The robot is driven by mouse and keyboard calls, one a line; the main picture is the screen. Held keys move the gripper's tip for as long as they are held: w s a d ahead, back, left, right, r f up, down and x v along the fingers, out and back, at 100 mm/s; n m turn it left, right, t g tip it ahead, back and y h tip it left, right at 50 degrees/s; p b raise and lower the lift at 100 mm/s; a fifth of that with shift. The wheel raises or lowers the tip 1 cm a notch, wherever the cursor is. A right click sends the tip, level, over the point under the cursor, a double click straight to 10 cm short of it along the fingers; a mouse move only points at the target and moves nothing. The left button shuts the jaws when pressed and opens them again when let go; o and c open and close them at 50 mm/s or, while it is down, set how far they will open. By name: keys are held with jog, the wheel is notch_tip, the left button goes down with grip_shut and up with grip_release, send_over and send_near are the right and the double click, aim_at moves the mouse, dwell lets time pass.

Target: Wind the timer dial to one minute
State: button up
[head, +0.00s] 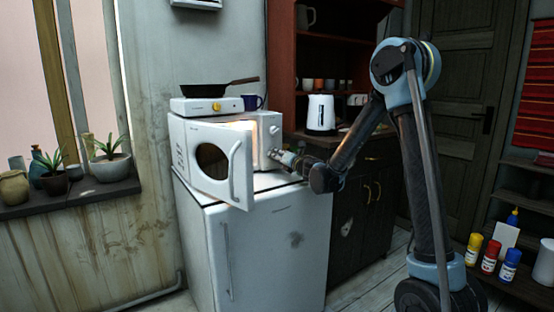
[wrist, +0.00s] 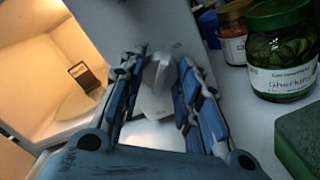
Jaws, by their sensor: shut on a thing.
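The white microwave (head: 262,135) stands on the white fridge with its door (head: 222,165) swung open and its inside lit. Its control panel carries a small upper dial (head: 275,130); the lower dial is mostly hidden by my gripper in the head view. My gripper (head: 277,156) reaches the lower part of the panel from the right. In the wrist view, my gripper (wrist: 160,68) has its blue fingers on either side of a pale dial (wrist: 160,76) and is shut on it. The dial's marks and setting cannot be read.
The open door sticks out left of my gripper. The lit cavity (wrist: 50,75) holds a pale plate (wrist: 85,103). A gherkin jar (wrist: 283,50), a smaller jar (wrist: 233,30) and a green block (wrist: 300,140) stand close on the right. A kettle (head: 321,113) stands behind.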

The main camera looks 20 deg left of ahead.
jog(key=m, duration=0.7)
jog(key=shift+w+d, duration=0.1)
jog(key=shift+d, duration=0.15)
jog(key=m, duration=0.6)
jog(key=shift+m, duration=0.4)
jog(key=o, duration=1.1)
jog(key=shift+a, duration=0.1)
jog(key=v, duration=1.2)
jog(key=shift+f, duration=0.1)
